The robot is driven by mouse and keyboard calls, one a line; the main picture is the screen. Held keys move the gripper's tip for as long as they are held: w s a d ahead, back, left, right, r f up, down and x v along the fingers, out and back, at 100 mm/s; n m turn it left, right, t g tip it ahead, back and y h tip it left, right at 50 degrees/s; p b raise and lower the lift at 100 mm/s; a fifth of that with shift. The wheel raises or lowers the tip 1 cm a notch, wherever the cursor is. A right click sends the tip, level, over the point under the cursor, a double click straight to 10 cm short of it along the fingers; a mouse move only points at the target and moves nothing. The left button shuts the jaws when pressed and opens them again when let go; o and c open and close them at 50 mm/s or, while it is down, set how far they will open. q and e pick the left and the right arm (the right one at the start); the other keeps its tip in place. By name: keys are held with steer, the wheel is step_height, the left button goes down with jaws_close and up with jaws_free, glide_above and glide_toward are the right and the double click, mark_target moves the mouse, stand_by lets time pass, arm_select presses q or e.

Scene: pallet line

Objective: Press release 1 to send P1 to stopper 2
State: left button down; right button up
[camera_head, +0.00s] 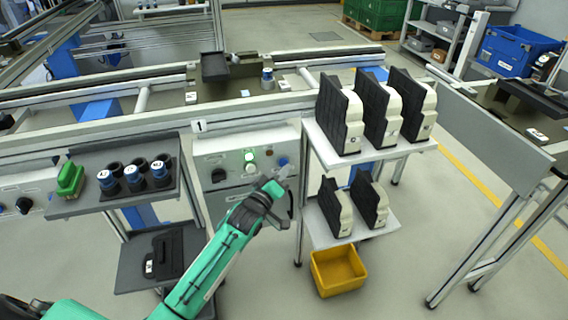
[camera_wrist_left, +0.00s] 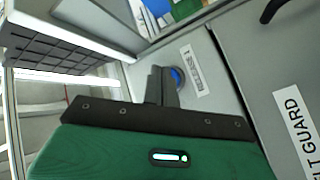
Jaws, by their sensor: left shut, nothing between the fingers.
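The control box (camera_head: 228,190) under the sign "1" (camera_head: 199,126) carries a lit green button, a white button and a blue button (camera_head: 283,161). My left gripper (camera_head: 281,180) is shut and empty, just in front of the blue button. In the left wrist view the shut fingers (camera_wrist_left: 162,86) point at the blue button (camera_wrist_left: 178,76), partly covering it; contact cannot be told. A white label (camera_wrist_left: 193,84) sits beside it. A dark pallet (camera_head: 235,91) sits on the conveyor behind the box, bearing a black part and a blue-capped item; its tag is too small to read.
A shelf rack (camera_head: 345,154) with several black-and-cream parts stands right of the box, close to my left gripper. A yellow bin (camera_head: 338,271) is below it. At left, a dark shelf (camera_head: 112,200) holds blue-topped cups and a green item.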

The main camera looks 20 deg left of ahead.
arm_select(q)
steer(key=shift+w+a, duration=0.35)
steer(key=shift+w, duration=0.15)
stand_by(0.8)
steer(key=shift+s+d, duration=0.1)
stand_by(0.3)
steer(key=shift+s+d+p, duration=0.4)
steer(key=shift+s+p, duration=0.2)
steer(key=shift+s, duration=0.05)
